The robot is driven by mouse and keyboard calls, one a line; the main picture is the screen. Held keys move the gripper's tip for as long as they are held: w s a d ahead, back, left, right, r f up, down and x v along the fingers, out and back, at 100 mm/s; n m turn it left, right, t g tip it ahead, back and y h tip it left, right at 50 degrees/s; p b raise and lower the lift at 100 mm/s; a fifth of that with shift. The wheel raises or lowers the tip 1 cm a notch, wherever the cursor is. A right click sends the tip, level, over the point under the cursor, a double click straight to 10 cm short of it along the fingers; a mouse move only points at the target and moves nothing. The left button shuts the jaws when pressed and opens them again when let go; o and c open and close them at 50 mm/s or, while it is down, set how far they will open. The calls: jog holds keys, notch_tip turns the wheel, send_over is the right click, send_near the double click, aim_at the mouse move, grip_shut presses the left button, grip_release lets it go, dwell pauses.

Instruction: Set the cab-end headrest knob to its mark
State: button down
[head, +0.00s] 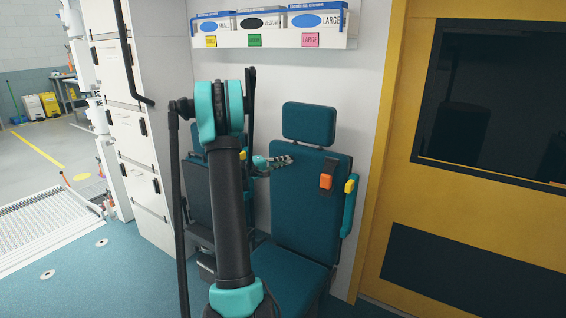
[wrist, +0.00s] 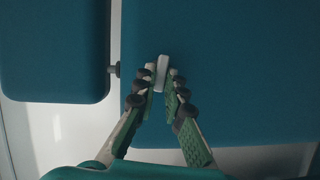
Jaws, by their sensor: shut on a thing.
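The headrest (head: 309,124) of the right-hand seat is a teal pad above the teal backrest (head: 322,190). In the wrist view the headrest (wrist: 54,50) is at the left and the backrest (wrist: 240,80) fills the middle and right. A small dark post (wrist: 113,70) shows between them. My gripper (head: 284,161) is at the upper left of the backrest. In the wrist view its fingertips (wrist: 162,79) are closed around a small white knob-like piece (wrist: 162,68), in front of the backrest. I cannot make out a mark.
A second teal seat (head: 200,190) is partly hidden behind my arm. An orange buckle (head: 326,181) and a yellow-tipped armrest (head: 350,188) are on the right seat. Above is a shelf of glove boxes (head: 262,40). A yellow door (head: 400,170) stands right; open floor (head: 80,275) lies left.

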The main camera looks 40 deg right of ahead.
jog(key=shift+d+n+h, duration=0.25)
jog(key=shift+n+h, duration=0.05)
jog(key=shift+n, duration=0.4)
jog(key=c, duration=1.6)
grip_release()
jog(key=shift+d, duration=0.1)
jog(key=shift+f, duration=0.1)
jog(key=w+a, duration=0.1)
jog(key=a, duration=1.1)
jog(key=shift+w, duration=0.15)
jog(key=shift+a, duration=0.1)
